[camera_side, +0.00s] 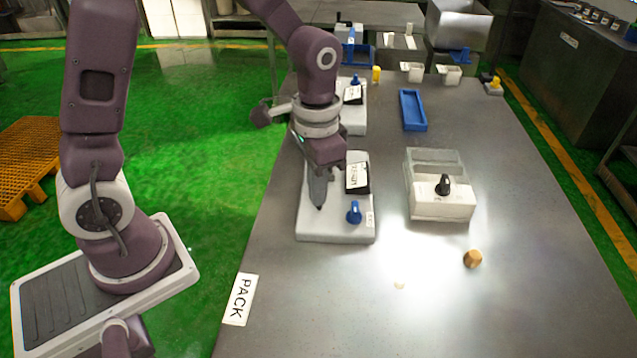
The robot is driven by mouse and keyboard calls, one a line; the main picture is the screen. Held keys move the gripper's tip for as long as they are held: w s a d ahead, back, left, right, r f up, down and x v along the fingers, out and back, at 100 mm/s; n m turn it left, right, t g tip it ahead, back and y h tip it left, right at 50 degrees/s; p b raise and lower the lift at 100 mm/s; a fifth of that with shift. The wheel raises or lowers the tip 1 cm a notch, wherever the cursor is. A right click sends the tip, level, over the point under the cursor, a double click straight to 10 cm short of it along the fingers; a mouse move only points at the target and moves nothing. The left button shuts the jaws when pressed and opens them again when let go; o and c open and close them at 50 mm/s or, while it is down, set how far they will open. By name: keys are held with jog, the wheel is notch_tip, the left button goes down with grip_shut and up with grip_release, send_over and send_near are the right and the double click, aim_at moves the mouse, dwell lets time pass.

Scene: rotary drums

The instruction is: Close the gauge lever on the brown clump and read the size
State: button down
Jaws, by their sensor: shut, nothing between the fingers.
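My gripper (319,207) is shut and empty, pointing down over a white device (336,236) on the grey table. This device carries a tilted black-framed display (357,178) and a blue knob or lever (354,212) at its front right. The gripper tips are just left of the blue part, apart from it. The display text is too small to read. A small brown clump (472,258) lies on the table at the right, away from the gripper. A second white device (441,206) with a black knob (443,186) and a clear-walled box stands right of centre. I cannot tell which device is the gauge.
A pale scrap (399,286) lies on the table. A PACK label (239,299) is at the left edge. A blue tray (413,110), another white device (353,118) and small white bins (412,72) stand farther back. The front table is mostly clear.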

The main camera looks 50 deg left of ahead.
jog(key=shift+w+a, duration=1.85)
jog(key=shift+a, duration=0.2)
dwell(1.2)
jog(key=shift+s+d, duration=0.7)
jog(key=shift+d, duration=0.05)
notch_tip(320, 180, up, 6)
jog(key=shift+r, duration=0.5)
jog(key=shift+s+r, duration=0.15)
jog(key=shift+r, duration=0.1)
jog(key=s+r+n+t, duration=0.1)
jog(key=s+r+t, duration=0.1)
jog(key=s, duration=0.7)
jog(key=s+r+n+t, duration=0.2)
jog(key=s+r, duration=0.3)
jog(key=s, duration=0.3)
jog(key=shift+s+r+t, duration=0.25)
jog(key=shift+s+t, duration=0.1)
jog(key=shift+t, duration=0.45)
